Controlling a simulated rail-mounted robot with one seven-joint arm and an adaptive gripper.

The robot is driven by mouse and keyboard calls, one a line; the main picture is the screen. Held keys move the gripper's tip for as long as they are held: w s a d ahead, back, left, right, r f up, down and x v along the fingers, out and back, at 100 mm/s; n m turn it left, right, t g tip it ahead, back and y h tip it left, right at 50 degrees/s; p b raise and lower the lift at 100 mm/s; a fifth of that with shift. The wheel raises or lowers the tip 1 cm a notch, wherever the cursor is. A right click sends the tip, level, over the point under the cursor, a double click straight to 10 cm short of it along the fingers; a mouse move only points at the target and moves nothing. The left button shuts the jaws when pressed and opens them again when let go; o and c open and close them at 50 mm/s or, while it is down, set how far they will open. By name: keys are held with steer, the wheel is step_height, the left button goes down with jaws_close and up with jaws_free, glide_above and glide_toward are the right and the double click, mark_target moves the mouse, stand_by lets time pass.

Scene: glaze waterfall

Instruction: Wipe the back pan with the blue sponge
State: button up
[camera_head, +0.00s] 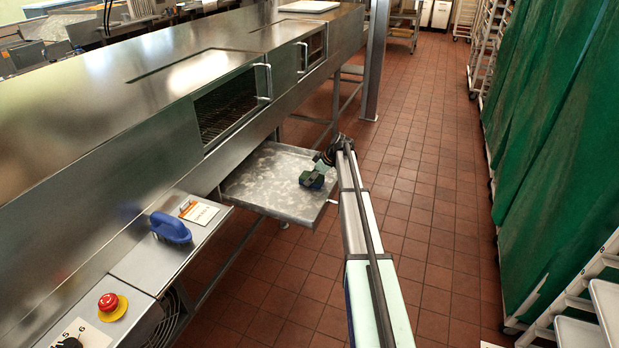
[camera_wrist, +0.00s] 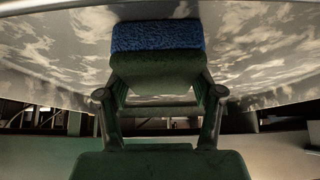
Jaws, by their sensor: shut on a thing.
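The pan (camera_head: 265,190) is a shallow grey metal tray with pale cloudy stains, sticking out from the side of the long steel machine. My gripper (camera_head: 312,179) is over the pan's right part, low and close to its surface. In the wrist view the dark green gripper (camera_wrist: 156,68) is shut on the blue sponge (camera_wrist: 158,37), whose rough blue edge shows beyond the fingers. The stained pan (camera_wrist: 55,45) fills the background around the sponge. I cannot tell whether the sponge touches the pan. In the head view the sponge is hardly distinguishable at the gripper.
The steel machine (camera_head: 150,95) runs along the left, with open window hatches and handles. A blue-handled object (camera_head: 171,228) and a red emergency button (camera_head: 108,302) sit on its side ledge. Green-covered racks (camera_head: 555,150) line the right. The tiled floor (camera_head: 430,170) between is clear.

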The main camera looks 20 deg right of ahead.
mark_target(305, 175)
steer(key=shift+s+d+f+b, duration=0.1)
steer(key=shift+s+f+b, duration=0.1)
steer(key=shift+s+b, duration=0.1)
steer(key=shift+w+r, duration=0.2)
steer(key=shift+w, duration=0.15)
steer(key=shift+w+a, duration=1.1)
steer(key=shift+a, duration=0.15)
steer(key=shift+s+d+r+p, duration=0.1)
steer(key=shift+r+p, duration=1.05)
steer(key=shift+r, duration=2.85)
